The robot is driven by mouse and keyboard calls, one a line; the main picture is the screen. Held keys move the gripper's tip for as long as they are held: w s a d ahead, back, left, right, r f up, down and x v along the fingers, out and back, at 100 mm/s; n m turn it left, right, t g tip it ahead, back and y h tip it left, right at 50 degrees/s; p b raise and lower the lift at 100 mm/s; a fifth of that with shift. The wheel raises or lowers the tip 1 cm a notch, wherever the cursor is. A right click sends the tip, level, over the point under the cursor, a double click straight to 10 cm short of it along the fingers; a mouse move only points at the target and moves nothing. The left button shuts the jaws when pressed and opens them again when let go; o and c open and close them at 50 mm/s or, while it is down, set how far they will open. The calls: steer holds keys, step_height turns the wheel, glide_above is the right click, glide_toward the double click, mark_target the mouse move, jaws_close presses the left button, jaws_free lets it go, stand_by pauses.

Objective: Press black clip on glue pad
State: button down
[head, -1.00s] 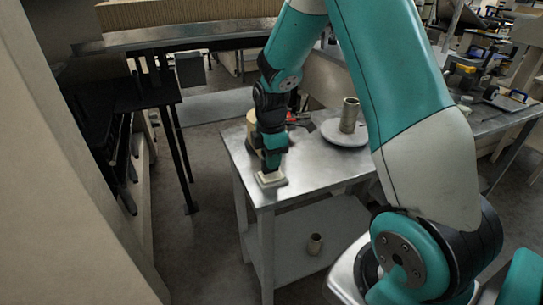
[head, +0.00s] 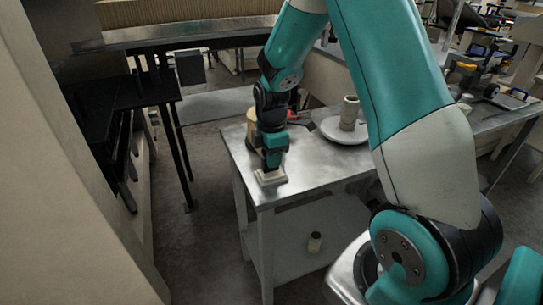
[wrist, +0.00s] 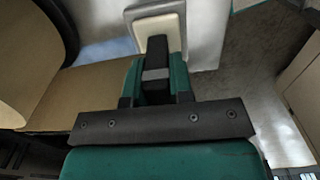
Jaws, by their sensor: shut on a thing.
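The glue pad (head: 271,178) is a small pale block near the front left corner of the metal table. It also shows at the top of the wrist view (wrist: 172,28). My gripper (head: 272,160) points down over the pad. Its teal jaws (wrist: 156,78) are shut on the black clip (wrist: 157,48). The clip's far end overlaps the pad in the wrist view and seems to reach it; I cannot tell whether they touch. In the head view the clip is mostly hidden by the jaws.
A tan cylinder (head: 252,120) stands close behind my gripper. A round pale plate (head: 345,133) with a cardboard core (head: 350,112) is at the back right. The tabletop's front right is clear.

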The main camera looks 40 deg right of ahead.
steer(key=shift+f, duration=0.4)
stand_by(1.3)
steer(key=shift+r, duration=0.1)
step_height(320, 180, up, 7)
steer(key=p, duration=0.6)
steer(key=shift+s, duration=0.1)
stand_by(0.7)
